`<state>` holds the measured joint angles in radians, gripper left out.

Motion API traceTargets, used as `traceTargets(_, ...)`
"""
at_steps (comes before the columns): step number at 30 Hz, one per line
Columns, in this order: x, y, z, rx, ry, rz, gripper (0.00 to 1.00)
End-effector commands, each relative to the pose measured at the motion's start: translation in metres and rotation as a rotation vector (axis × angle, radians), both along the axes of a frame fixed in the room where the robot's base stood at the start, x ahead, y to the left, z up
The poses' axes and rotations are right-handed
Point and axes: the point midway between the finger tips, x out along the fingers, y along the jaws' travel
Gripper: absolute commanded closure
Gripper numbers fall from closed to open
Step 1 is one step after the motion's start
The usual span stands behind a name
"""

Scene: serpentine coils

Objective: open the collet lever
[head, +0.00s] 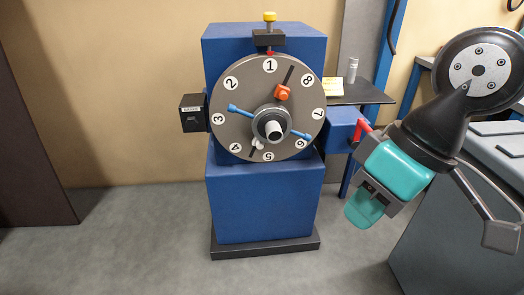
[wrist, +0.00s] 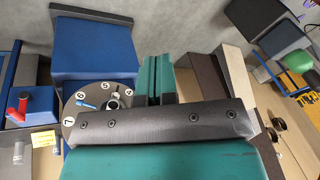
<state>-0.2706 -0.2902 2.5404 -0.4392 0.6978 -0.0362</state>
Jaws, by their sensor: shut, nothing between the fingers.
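A blue machine (head: 265,200) carries a round grey dial (head: 240,134) numbered around its rim. A red lever (head: 363,126) stands on a small blue box (head: 343,126) at the machine's right side; it also shows in the wrist view (wrist: 22,104). A blue bar with ends near 3 and 6 (head: 240,111) crosses the dial. I cannot tell for certain which is the collet lever. My teal gripper (head: 362,210) is shut and empty, pointing down, in front of and below the red lever and apart from it. In the wrist view its fingers (wrist: 157,80) are together.
A dark box (head: 193,112) juts from the machine's left side. A dark shelf (head: 362,92) with a yellow note (head: 333,87) and a small cylinder (head: 352,70) lies behind the red lever. A grey bench (head: 450,230) stands at right. The floor (head: 120,240) at left is clear.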

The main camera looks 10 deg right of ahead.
Motion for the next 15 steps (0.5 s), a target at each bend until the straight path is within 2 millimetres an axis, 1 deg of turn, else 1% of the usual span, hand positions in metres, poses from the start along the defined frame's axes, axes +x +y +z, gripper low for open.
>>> traceTargets(1, 0.014, -0.001, -0.023, -0.009, -0.033, -0.003, 1.0)
traceTargets(2, 0.025, -0.002, -0.033, -0.016, -0.065, -0.003, 1.0)
traceTargets(3, 0.042, -0.004, -0.049, -0.03, -0.115, -0.003, 1.0)
traceTargets(5, 0.073, -0.008, -0.075, -0.063, -0.207, 0.002, 1.0)
traceTargets(6, 0.095, -0.011, -0.092, -0.093, -0.276, 0.009, 1.0)
traceTargets(8, 0.131, -0.018, -0.117, -0.15, -0.387, 0.023, 1.0)
traceTargets(9, 0.153, -0.022, -0.131, -0.195, -0.459, 0.036, 1.0)
traceTargets(11, 0.185, -0.03, -0.152, -0.272, -0.566, 0.059, 1.0)
traceTargets(12, 0.206, -0.035, -0.164, -0.329, -0.636, 0.078, 1.0)
traceTargets(14, 0.235, -0.043, -0.181, -0.424, -0.737, 0.109, 1.0)
traceTargets(15, 0.253, -0.048, -0.192, -0.493, -0.801, 0.133, 1.0)
